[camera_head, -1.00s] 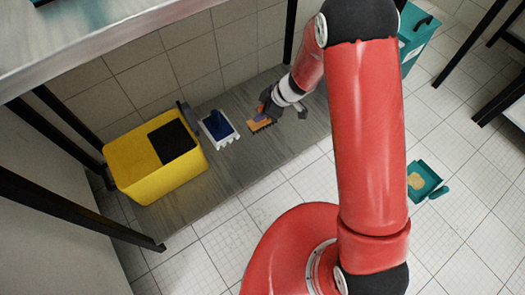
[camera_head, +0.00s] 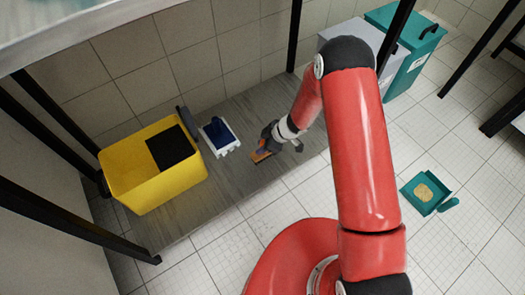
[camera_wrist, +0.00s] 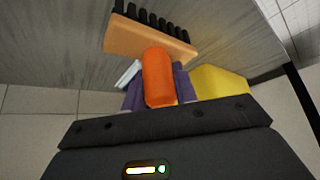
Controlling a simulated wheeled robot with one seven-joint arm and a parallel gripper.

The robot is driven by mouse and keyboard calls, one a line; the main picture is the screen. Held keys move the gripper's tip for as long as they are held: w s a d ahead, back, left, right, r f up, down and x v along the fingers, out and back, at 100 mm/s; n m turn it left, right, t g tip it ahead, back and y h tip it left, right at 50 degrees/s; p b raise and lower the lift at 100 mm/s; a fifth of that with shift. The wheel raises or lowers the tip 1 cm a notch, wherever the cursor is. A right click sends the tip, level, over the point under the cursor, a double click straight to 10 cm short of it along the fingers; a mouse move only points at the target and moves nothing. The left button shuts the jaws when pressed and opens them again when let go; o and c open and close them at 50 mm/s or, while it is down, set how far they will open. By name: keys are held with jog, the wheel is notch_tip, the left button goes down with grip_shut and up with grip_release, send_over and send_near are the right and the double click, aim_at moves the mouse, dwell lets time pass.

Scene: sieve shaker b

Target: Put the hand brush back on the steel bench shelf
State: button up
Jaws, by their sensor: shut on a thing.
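The hand brush (camera_head: 261,157) has an orange body and, in the wrist view, dark bristles along its far edge (camera_wrist: 145,38). My gripper (camera_head: 272,143) is shut on its orange handle; purple-grey fingers (camera_wrist: 158,90) flank the handle in the wrist view. The brush appears over the right part of the grey low shelf (camera_head: 225,178) of the steel bench, near its front edge. I cannot tell whether the brush touches the shelf.
A yellow bin (camera_head: 165,190) with a black panel stands on the shelf's left. A white-and-blue item (camera_head: 218,136) lies between bin and brush. Black bench legs (camera_head: 295,35) rise around. Grey and teal (camera_head: 408,65) bins stand right. A teal dustpan (camera_head: 425,192) lies on the floor.

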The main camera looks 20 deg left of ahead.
jog(key=shift+f+b, duration=0.3)
jog(key=shift+f, duration=1.4)
jog(key=shift+f, duration=0.2)
jog(key=o, duration=0.9)
jog(key=shift+r, duration=0.1)
jog(key=shift+r, duration=0.15)
jog(key=p+v, duration=0.2)
jog(key=v, duration=1)
